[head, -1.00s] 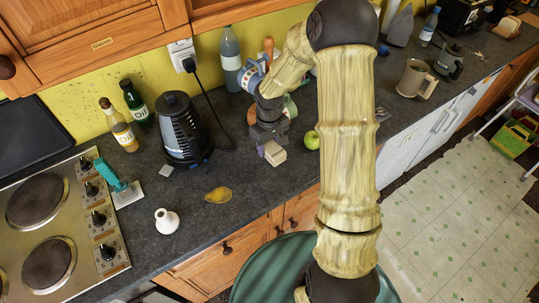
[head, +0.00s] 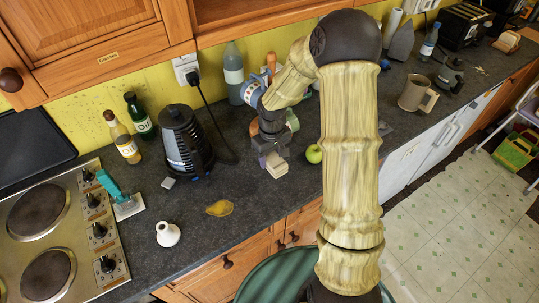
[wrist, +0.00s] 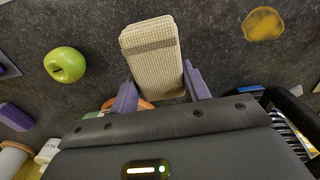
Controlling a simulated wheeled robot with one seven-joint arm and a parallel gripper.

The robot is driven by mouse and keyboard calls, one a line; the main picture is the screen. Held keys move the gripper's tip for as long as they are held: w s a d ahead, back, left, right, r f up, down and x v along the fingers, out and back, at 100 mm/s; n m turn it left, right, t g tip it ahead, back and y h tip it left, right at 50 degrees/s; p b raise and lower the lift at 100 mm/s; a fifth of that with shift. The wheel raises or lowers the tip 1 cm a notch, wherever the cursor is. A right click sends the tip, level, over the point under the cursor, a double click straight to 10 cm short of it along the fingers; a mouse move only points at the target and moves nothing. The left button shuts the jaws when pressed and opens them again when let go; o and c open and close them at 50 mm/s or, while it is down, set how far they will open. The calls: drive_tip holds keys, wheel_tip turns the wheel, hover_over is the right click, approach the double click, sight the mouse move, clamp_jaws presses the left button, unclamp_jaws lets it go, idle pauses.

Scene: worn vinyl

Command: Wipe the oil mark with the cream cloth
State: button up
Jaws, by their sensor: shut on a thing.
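The cream cloth (wrist: 152,48) is a folded, woven pad with a darker band across it. In the wrist view my gripper (wrist: 158,88) is shut on its near end, one purple finger at each side. In the head view the gripper (head: 270,156) points down over the counter, with the cloth (head: 277,169) below it. I cannot tell whether the cloth touches the counter. The oil mark (head: 219,208) is a yellow-brown patch to the left and nearer the front edge. It also shows in the wrist view (wrist: 263,24), up and right of the cloth, apart from it.
A green apple (head: 314,154) sits close right of the cloth. A black kettle (head: 186,140) stands behind left, and a white vase (head: 168,234) left of the mark. Oil bottles (head: 123,137) and the hob (head: 60,220) are farther left. Counter between cloth and mark is clear.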

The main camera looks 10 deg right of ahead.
drive_tip(key=f+m+p, duration=0.2)
drive_tip(key=f+p, duration=0.1)
drive_tip(key=s+f+m+p, duration=0.1)
drive_tip(key=f+p, duration=0.2)
drive_tip(key=shift+s+d+f+m, duration=0.1)
drive_tip(key=shift+s+d+m, duration=0.1)
drive_tip(key=shift+m, duration=0.2)
drive_tip(key=shift+d+f, duration=0.1)
drive_tip(key=shift+f, duration=0.3)
